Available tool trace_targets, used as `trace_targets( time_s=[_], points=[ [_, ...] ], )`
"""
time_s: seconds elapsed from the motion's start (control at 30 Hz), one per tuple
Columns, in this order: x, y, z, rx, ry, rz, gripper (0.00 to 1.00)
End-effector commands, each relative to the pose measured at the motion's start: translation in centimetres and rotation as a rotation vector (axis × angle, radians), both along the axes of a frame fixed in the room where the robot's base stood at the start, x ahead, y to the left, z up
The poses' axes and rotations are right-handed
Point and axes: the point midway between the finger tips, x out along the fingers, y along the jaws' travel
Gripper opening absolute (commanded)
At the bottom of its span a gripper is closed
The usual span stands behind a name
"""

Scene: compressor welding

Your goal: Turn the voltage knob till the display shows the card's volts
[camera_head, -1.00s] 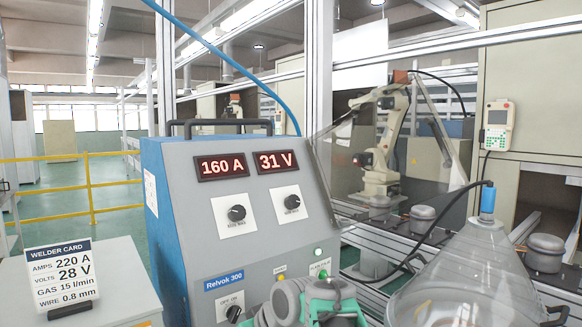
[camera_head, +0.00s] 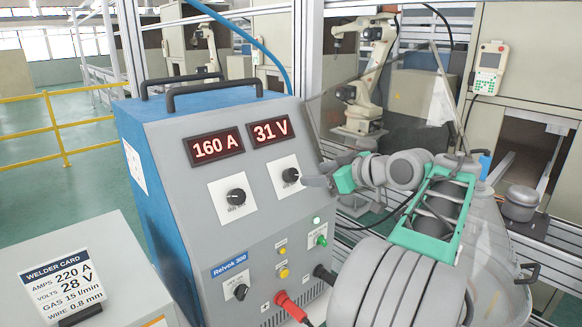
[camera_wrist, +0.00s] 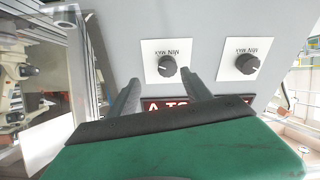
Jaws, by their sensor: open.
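The grey and blue welder (camera_head: 150,150) has two red displays. The amps display (camera_head: 217,146) reads 160 A and the volts display (camera_head: 271,132) reads 31 V. The voltage knob (camera_head: 290,175) is black on a white plate, right of the amps knob (camera_head: 236,197). The welder card (camera_head: 60,282) at lower left reads 220 A and 28 V. My gripper (camera_head: 308,181) is open at the right side of the voltage knob. In the wrist view, its fingers (camera_wrist: 163,80) point at the voltage knob (camera_wrist: 167,66), which shows between the tips; contact cannot be told.
The amps knob (camera_wrist: 246,63) also shows in the wrist view. Below on the welder are small buttons, a lower knob (camera_head: 235,292) and a red plug (camera_head: 290,305). A robot arm (camera_head: 365,75) stands behind. A yellow rail (camera_head: 60,130) is at left.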

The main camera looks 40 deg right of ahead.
Motion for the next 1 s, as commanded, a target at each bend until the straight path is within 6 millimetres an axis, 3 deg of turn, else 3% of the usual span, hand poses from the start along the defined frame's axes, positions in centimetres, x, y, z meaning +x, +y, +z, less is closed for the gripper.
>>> trace_targets(
  time_s=[0.2,0.33,0.63,1.0],
  points=[
    [5.1,1.8,-1.5,0.002,0.003,0.033,0.57],
    [6.7,1.8,-2.1,0.002,0.001,0.031,0.57],
    [7.1,1.7,-2.5,0.0,0.001,0.026,0.57],
    [7.1,1.6,-2.5,0.0,0.001,0.025,0.28]
  ],
)
